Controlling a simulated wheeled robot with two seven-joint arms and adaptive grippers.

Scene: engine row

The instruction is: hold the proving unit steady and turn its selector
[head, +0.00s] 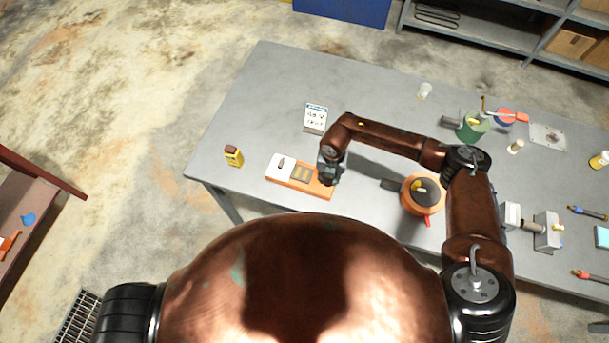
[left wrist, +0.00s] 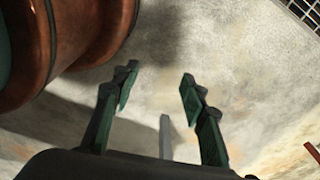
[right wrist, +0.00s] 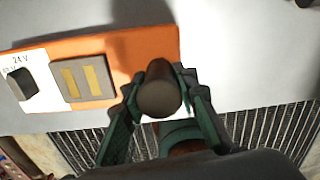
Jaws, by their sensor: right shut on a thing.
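The proving unit (head: 310,187) is an orange block lying on the grey table near its front left edge. Its left part is a white panel with the dark selector knob (right wrist: 23,84) beside a "24V" mark. A dark pad with two yellow strips sits in its middle. My right gripper (head: 328,176) is at the unit's right end. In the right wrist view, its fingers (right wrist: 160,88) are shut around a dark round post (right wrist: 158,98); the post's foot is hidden. My left gripper (left wrist: 158,88) is open and empty above bare floor, away from the unit.
A yellow and brown device (head: 234,156) stands left of the unit, and a printed card (head: 316,117) stands behind it. An orange round container (head: 421,195) and several other items are farther right. The table left of the unit is mostly clear.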

